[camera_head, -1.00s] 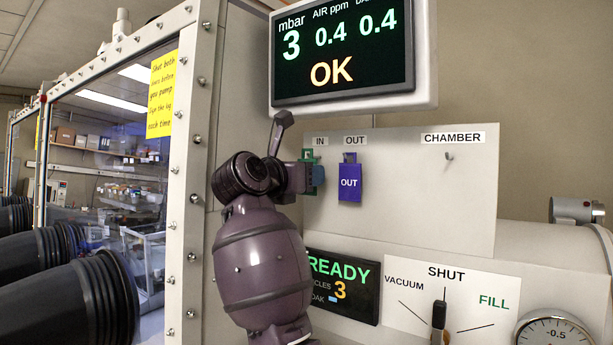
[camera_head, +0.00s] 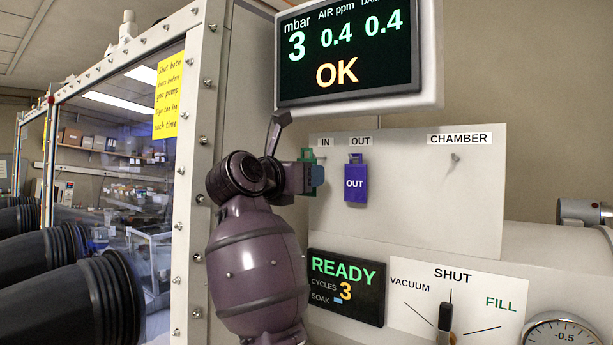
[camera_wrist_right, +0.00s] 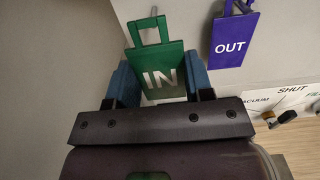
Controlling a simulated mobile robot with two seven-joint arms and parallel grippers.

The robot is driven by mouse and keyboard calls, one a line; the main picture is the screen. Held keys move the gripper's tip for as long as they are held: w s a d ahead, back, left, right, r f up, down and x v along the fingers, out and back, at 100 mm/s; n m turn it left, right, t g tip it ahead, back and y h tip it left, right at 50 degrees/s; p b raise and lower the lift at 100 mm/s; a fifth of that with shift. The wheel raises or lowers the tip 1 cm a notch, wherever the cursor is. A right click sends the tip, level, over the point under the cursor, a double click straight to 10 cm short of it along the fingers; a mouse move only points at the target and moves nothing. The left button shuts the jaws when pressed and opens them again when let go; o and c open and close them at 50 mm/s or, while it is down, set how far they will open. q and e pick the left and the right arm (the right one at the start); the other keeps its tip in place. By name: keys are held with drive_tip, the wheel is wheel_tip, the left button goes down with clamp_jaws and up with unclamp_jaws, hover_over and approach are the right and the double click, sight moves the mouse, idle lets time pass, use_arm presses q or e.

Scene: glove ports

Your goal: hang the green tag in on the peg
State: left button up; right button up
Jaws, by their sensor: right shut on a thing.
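The green tag (camera_wrist_right: 163,72), marked IN, has an open square loop at its top. My right gripper (camera_wrist_right: 160,82) is shut on it, one blue finger at each side edge. In the head view the tag (camera_head: 318,175) shows edge-on, partly behind my right gripper (camera_head: 311,178), just under the IN label (camera_head: 323,142). In the right wrist view a small peg tip (camera_wrist_right: 154,11) shows close to the top of the loop. I cannot tell whether the peg passes through the loop. My left gripper is out of view.
The purple OUT tag (camera_head: 355,183) hangs just right of the green tag. A bare CHAMBER peg (camera_head: 455,157) is farther right on the pale panel (camera_head: 420,210). The monitor (camera_head: 350,55) is above; the window frame (camera_head: 195,150) is left of my arm.

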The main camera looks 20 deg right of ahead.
drive_tip(key=shift+v, duration=1.45)
drive_tip(key=shift+s+a+f, duration=0.15)
drive_tip(key=shift+a+f, duration=0.05)
drive_tip(key=shift+v, duration=0.9)
drive_tip(key=shift+s+a, duration=0.1)
drive_tip(key=shift+a, duration=0.05)
drive_tip(key=x, duration=0.3)
idle(0.5)
drive_tip(key=shift+r, duration=0.1)
